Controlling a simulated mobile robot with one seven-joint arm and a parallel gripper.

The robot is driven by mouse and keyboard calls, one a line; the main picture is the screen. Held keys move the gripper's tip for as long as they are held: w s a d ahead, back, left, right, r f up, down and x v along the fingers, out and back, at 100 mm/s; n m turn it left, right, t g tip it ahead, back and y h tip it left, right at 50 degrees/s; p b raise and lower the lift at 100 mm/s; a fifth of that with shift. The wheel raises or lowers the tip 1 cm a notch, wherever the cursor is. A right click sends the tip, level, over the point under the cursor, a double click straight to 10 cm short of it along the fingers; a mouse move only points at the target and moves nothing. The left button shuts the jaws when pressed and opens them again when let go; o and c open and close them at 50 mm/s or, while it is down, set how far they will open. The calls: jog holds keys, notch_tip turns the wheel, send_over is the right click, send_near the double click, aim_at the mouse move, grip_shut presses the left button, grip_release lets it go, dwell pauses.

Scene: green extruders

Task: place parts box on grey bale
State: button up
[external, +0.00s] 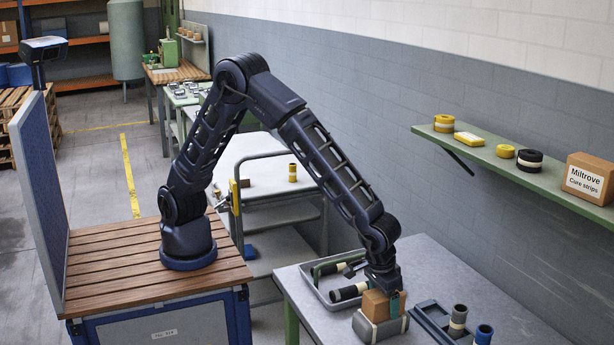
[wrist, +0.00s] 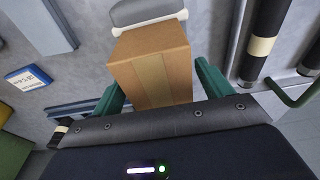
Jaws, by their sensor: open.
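The parts box, a plain brown cardboard box (external: 376,306), is at my gripper over the table at the lower right. It also shows in the wrist view (wrist: 152,72). The grey bale (external: 380,331) is a rounded grey block on the table just below the box. The box appears to rest on its top, though the contact is partly hidden. In the wrist view a grey piece with a pale band (wrist: 143,10) shows beyond the box. My gripper (external: 384,296) is open, pointing down, with its green fingers on either side of the box. A gap shows beside the right finger in the wrist view.
A grey tray (external: 313,281) with dark, cream-banded rollers lies just behind the bale. A dark rack (external: 428,318) and two upright rolls (external: 458,320) stand to its right. A wall shelf (external: 480,152) holds yellow and black rolls and a labelled carton (external: 590,178).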

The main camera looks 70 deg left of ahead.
aim_at(379, 294)
jog(key=r, duration=0.3)
jog(key=s+r, duration=0.1)
jog(key=r, duration=0.7)
jog(key=shift+s+a+r, duration=0.1)
jog(key=shift+s, duration=0.2)
jog(key=w+a+r, duration=0.2)
jog(key=a+r, duration=0.3)
jog(key=a, duration=0.6)
jog(key=w+a+r+h, duration=0.15)
jog(key=a+r, duration=0.35)
jog(key=a, duration=0.6)
jog(key=w+a+r+y, duration=0.15)
jog(key=a+r, duration=0.35)
jog(key=a, duration=0.7)
jog(key=s+a+r+t+h, duration=0.1)
jog(key=s+a+r, duration=0.15)
jog(key=a, duration=0.45)
jog(key=s+a+r, duration=0.1)
jog(key=s+a, duration=0.3)
jog(key=a, duration=0.4)
jog(key=s+a+f+t+y, duration=0.1)
jog(key=s+a+f, duration=0.1)
jog(key=s+a, duration=0.9)
jog(key=shift+s+f+t, duration=0.4)
jog(key=shift+s, duration=0.35)
